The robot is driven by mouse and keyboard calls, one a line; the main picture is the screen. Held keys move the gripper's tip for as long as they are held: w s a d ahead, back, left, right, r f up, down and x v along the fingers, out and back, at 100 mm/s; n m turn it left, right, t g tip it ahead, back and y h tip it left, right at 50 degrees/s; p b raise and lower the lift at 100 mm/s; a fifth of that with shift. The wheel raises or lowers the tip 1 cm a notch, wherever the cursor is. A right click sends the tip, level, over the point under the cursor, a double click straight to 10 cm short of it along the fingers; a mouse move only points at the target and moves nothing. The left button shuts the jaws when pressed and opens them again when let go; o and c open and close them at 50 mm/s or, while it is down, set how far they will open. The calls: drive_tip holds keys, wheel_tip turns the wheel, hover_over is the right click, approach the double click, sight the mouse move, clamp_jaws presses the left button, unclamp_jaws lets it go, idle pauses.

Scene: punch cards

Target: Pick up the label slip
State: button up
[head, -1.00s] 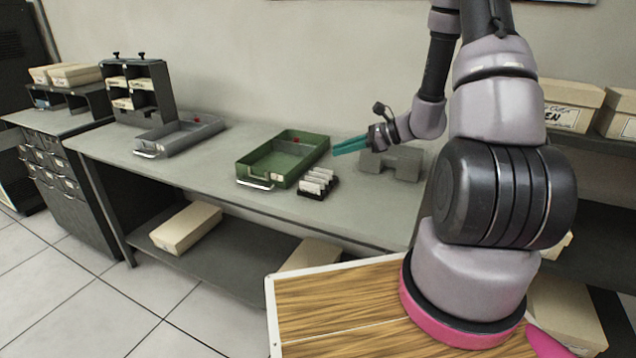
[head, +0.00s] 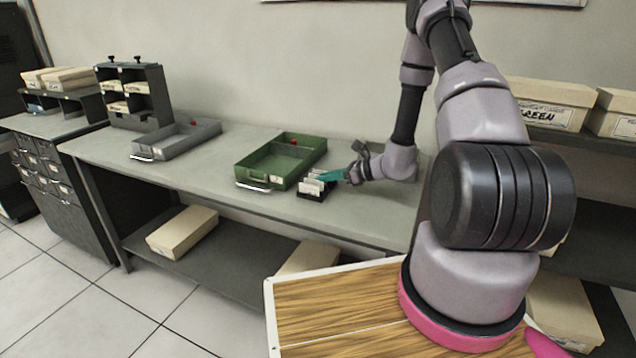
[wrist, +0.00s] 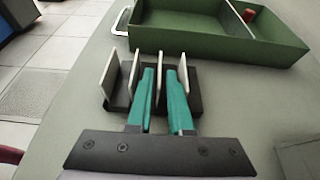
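The label slips are thin white upright cards standing in a small black slotted rack (head: 314,193). In the wrist view the rack (wrist: 122,103) holds several slips in a row. One label slip (wrist: 160,82) stands between my gripper's two teal fingers. My gripper (wrist: 161,76) is open, with a finger on each side of that slip and its tips down at the rack. Whether either finger touches the slip cannot be told. In the head view my gripper (head: 326,175) reaches the rack from the right and hides part of it.
A green tray (head: 259,177) with a divider stands just behind and left of the rack. A grey tray (head: 158,147) and a dark pigeonhole unit (head: 153,92) stand further left on the grey bench (head: 215,190). The bench between the trays is bare.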

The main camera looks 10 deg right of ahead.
drive_tip(key=shift+x, duration=1.45)
clamp_jaws()
drive_tip(key=shift+r, duration=0.1)
